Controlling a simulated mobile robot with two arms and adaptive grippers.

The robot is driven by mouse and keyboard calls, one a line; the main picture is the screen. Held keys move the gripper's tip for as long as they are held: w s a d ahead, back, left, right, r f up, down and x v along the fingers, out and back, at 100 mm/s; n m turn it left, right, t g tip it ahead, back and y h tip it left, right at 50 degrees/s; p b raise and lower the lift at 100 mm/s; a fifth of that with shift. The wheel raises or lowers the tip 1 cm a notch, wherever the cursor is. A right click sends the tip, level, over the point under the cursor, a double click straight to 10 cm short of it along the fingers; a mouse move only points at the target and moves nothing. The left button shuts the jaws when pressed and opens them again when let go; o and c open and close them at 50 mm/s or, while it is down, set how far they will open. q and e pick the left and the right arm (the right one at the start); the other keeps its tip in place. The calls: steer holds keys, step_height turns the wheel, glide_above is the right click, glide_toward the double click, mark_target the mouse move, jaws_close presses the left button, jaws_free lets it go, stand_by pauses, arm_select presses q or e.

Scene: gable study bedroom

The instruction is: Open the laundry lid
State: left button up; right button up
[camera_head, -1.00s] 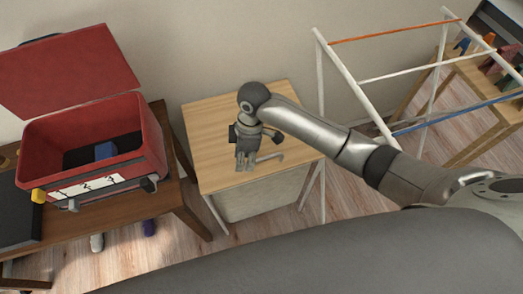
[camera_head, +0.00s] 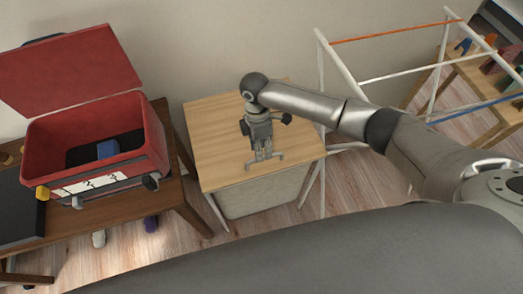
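The laundry hamper has a light wooden lid (camera_head: 215,135) lying flat on top, and a pale fabric body (camera_head: 265,193) showing below the lid's front edge. Thin white legs stand at its sides. My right gripper (camera_head: 265,161) points down over the front half of the lid, with its fingers spread and nothing between them. Whether the fingertips touch the lid cannot be told. My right arm reaches in from the right and hides part of the lid's back right. My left gripper is not in view.
A dark wooden table (camera_head: 185,195) at left holds an open red box (camera_head: 155,140) with a blue item (camera_head: 107,149) inside. A white drying rack (camera_head: 345,70) stands close on the right. A wooden bench (camera_head: 480,115) is beyond it. The wall is behind the hamper.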

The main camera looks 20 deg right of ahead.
steer(key=shift+s+f, duration=0.2)
steer(key=shift+f, duration=1.1)
jaws_close()
